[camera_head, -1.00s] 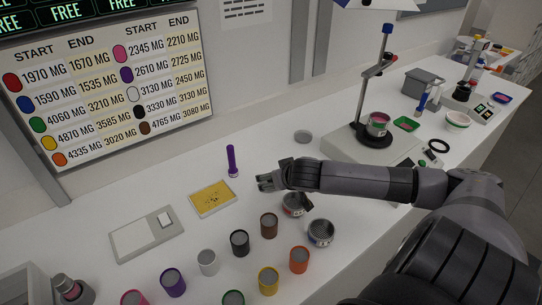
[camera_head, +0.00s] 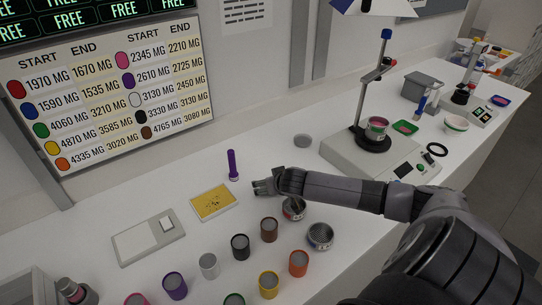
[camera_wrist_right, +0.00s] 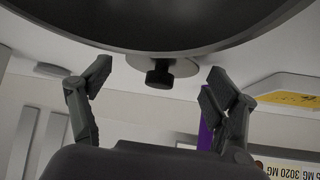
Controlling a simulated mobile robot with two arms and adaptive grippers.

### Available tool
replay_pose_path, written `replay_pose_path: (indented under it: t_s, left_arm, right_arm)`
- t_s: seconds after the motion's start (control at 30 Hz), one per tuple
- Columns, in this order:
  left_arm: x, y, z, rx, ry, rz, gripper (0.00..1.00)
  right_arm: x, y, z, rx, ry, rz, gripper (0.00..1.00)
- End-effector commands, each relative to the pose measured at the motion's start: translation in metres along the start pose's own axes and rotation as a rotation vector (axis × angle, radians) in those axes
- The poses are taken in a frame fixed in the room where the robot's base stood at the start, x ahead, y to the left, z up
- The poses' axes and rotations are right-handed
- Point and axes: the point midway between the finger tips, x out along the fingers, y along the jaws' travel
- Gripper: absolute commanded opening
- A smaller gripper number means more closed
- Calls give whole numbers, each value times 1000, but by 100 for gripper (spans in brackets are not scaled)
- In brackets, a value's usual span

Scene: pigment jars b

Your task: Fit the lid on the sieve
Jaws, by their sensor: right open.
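My right gripper (camera_head: 264,187) is open and empty above the table, left of and beyond two round metal pans. One pan (camera_head: 293,211) is partly hidden under my right forearm. The other, a mesh sieve (camera_head: 320,237), stands in front of it, open at the top. In the right wrist view, which is upside down, a flat grey lid (camera_wrist_right: 190,68) with a black knob lies beyond a large dark round rim (camera_wrist_right: 150,42). The knob appears between my spread fingers (camera_wrist_right: 155,88), apart from them. The gripper seems to hide this lid in the head view. My left gripper is out of view.
Coloured jars, such as a brown one (camera_head: 269,230), stand in front. A purple tube (camera_head: 233,166) stands upright beside a yellow tray (camera_head: 214,203). A grey disc (camera_head: 303,141) lies behind. A shaker stand (camera_head: 345,152) stands to the right.

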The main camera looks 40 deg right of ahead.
Motion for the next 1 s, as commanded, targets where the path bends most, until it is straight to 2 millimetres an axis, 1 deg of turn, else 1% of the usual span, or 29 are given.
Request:
replay_pose_path:
  t_s: [0.07, 0.77, 1.0]
  left_arm:
    - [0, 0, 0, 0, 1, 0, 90]
    - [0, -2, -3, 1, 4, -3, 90]
    - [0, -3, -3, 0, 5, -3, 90]
  right_arm:
    - [0, 0, 0, 0, 0, 0, 79]
    - [0, 0, 0, 1, 0, 0, 33]
    - [-1, 0, -1, 1, 1, 0, 32]
